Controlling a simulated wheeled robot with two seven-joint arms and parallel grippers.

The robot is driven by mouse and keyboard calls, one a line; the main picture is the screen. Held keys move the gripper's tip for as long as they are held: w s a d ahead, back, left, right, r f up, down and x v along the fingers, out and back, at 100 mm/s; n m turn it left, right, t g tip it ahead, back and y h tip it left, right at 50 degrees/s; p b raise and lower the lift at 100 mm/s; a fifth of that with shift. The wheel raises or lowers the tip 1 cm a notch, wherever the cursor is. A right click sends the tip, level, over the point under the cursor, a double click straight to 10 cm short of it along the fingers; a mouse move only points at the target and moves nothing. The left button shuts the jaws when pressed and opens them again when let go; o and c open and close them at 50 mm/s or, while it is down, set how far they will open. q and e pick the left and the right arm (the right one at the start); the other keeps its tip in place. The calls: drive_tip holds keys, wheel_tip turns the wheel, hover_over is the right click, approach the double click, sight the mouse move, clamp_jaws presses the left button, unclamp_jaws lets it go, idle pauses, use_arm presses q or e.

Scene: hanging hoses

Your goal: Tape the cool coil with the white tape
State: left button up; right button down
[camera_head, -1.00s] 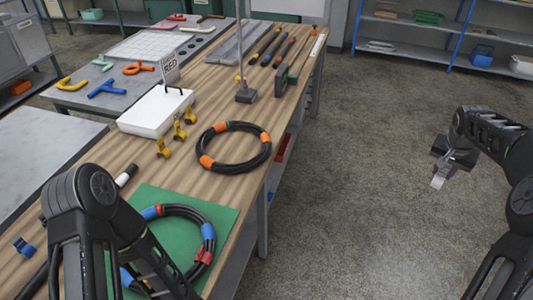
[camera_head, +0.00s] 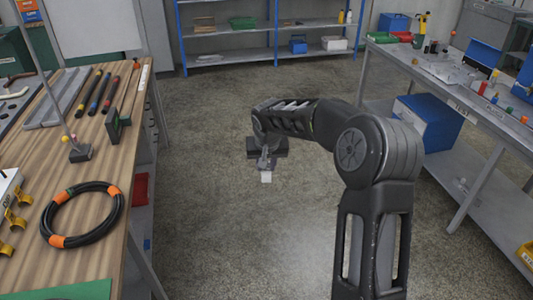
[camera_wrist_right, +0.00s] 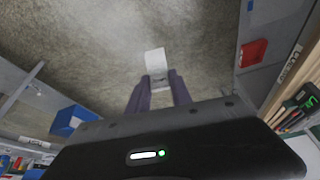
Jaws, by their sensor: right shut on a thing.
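My right gripper (camera_head: 266,168) is shut on a small white piece, apparently the white tape (camera_head: 266,177), and holds it over open floor to the right of the wooden table. In the right wrist view, the white tape (camera_wrist_right: 155,61) sticks out beyond the fingertips of my right gripper (camera_wrist_right: 158,80). A black coil with orange bands (camera_head: 120,205) lies on the table at the left. Only an edge of the green mat (camera_head: 75,291) shows at bottom left. The coil with blue and red bands is out of view, and so is my left gripper.
The wooden table (camera_head: 62,165) fills the left, with a rod stand (camera_head: 80,154) and tools on it. A grey workbench (camera_head: 450,90) stands at the right, with a blue box (camera_head: 430,122) below. Shelves (camera_head: 262,30) stand at the back. The floor between is clear.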

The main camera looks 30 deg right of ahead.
drive_tip(key=s+a+f+n+y, duration=0.1)
drive_tip(key=s+a, duration=0.3)
drive_tip(key=a, duration=0.6)
drive_tip(key=s+a+n+y, duration=0.1)
drive_tip(key=s+a+n, duration=0.3)
drive_tip(key=a, duration=0.6)
drive_tip(key=shift+a+f+n+t, duration=0.3)
drive_tip(key=shift+a+f+t, duration=0.05)
drive_tip(key=shift+f+t, duration=0.05)
